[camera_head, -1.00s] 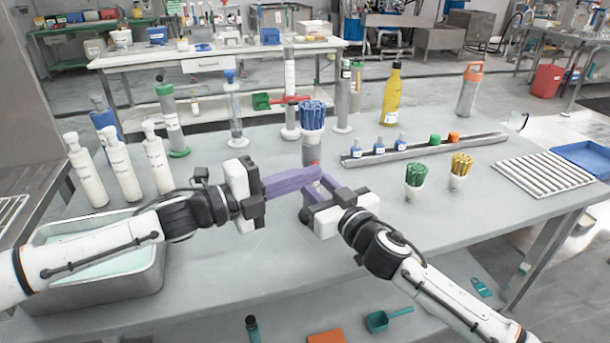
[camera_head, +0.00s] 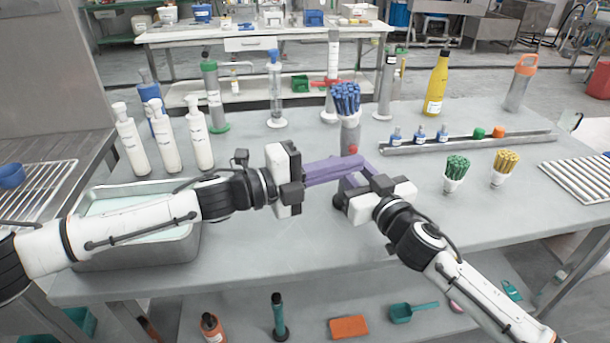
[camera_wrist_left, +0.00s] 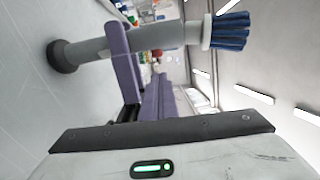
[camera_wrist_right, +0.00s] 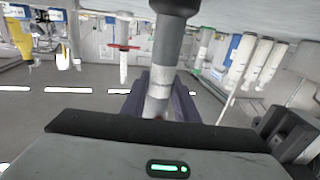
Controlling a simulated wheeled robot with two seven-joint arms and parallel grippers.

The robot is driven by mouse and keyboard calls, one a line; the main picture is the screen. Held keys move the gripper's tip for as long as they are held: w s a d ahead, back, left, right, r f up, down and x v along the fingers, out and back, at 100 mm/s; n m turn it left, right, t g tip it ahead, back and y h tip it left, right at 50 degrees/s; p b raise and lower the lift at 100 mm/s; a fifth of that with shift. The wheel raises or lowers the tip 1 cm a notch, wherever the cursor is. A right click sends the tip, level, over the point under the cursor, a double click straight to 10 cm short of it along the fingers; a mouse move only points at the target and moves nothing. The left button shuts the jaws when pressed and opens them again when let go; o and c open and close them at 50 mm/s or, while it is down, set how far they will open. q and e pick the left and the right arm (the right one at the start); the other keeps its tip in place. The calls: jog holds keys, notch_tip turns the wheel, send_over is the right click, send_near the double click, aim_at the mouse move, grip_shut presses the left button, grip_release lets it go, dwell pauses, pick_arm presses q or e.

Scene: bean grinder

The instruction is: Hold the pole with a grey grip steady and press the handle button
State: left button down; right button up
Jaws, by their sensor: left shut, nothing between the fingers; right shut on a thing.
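The pole (camera_head: 350,137) with a grey shaft stands upright on the table with blue bristles (camera_head: 346,98) at its top and a small red button (camera_head: 353,150) on its front. My right gripper (camera_head: 352,181) is shut around the lower shaft. The pole also shows between its purple fingers in the right wrist view (camera_wrist_right: 161,70) and lies sideways in the left wrist view (camera_wrist_left: 160,36). My left gripper (camera_head: 362,162) is shut and empty, its fingertips by the pole just below the button. I cannot tell whether they touch it. The pole's dark foot is partly hidden.
White pump bottles (camera_head: 163,140) and a metal basin (camera_head: 185,240) stand at left. Measuring cylinders (camera_head: 276,90) and a yellow bottle (camera_head: 437,84) stand behind. A grey rail (camera_head: 470,142) and green (camera_head: 457,172) and yellow (camera_head: 506,166) brush-like bundles are at right. The table's front middle is clear.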

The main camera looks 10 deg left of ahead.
jog(key=shift+d+f, duration=0.1)
jog(key=shift+d, duration=0.05)
pick_arm(q)
jog(key=v, duration=1)
jog(key=shift+s+d, duration=0.2)
jog(key=shift+s, duration=0.2)
pick_arm(e)
jog(key=shift+w, duration=0.1)
jog(key=o, duration=1.2)
jog(key=shift+c, duration=0.2)
jog(key=shift+o, duration=0.4)
